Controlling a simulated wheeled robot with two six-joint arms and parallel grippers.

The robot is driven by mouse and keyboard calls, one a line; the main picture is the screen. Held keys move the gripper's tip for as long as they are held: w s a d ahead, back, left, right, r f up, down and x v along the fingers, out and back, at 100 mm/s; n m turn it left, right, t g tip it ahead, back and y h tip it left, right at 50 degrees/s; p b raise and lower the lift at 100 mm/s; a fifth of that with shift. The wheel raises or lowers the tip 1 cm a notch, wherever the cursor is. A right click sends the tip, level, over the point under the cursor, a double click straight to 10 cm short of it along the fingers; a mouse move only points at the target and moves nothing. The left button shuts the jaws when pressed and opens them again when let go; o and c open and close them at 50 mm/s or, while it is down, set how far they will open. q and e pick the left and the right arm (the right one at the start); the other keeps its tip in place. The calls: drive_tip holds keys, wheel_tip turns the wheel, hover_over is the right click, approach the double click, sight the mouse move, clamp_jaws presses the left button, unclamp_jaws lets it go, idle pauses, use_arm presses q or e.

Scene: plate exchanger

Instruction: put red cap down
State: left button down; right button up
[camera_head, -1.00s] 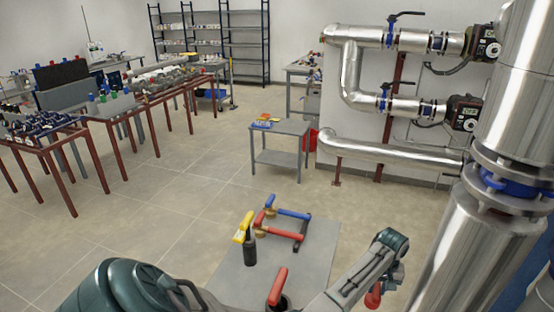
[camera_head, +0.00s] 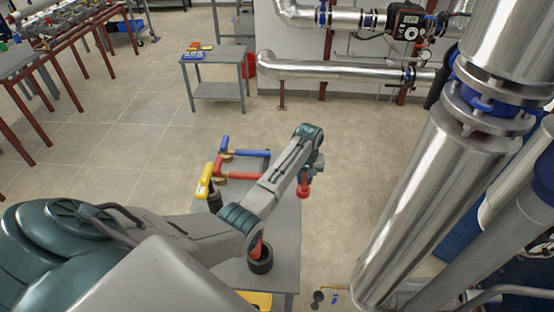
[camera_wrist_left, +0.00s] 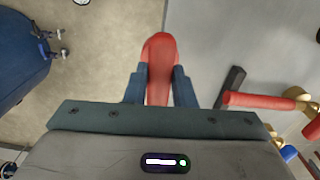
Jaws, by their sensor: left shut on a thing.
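The red cap (camera_head: 304,190) hangs under the end of my left arm in the head view. In the left wrist view, the red cap (camera_wrist_left: 160,65) sits between the two dark fingers of my left gripper (camera_wrist_left: 160,85). Its rounded end points away from the palm. Floor shows below and left of it, with the grey bench top (camera_wrist_left: 235,40) close on the right. My right gripper is out of view.
On the bench are a blue-handled valve (camera_head: 250,153), a red-handled one (camera_head: 243,175), a yellow-handled tool (camera_head: 205,180) and a red-handled piece with a black base (camera_head: 261,262). My arm hides part of the bench. A large steel pipe (camera_head: 425,200) stands at the right.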

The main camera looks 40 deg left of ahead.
use_arm(q)
drive_tip(key=a+f+b, duration=0.1)
drive_tip(key=a+b, duration=0.2)
drive_tip(key=w+a+f+b, duration=0.1)
drive_tip(key=a+f+b, duration=0.1)
drive_tip(key=a+b, duration=0.1)
drive_tip(key=w+a+f+b, duration=0.1)
drive_tip(key=a+b, duration=0.2)
drive_tip(key=b, duration=0.1)
drive_tip(key=shift+a+f, duration=0.1)
drive_tip(key=shift+f, duration=0.25)
drive_tip(key=shift+r, duration=0.2)
drive_tip(key=c, duration=1.2)
unclamp_jaws()
drive_tip(key=shift+f, duration=0.15)
drive_tip(key=shift+r, duration=0.2)
wheel_tip(320, 180, up, 12)
drive_tip(key=shift+f+b, duration=0.1)
drive_tip(key=shift+b, duration=1.05)
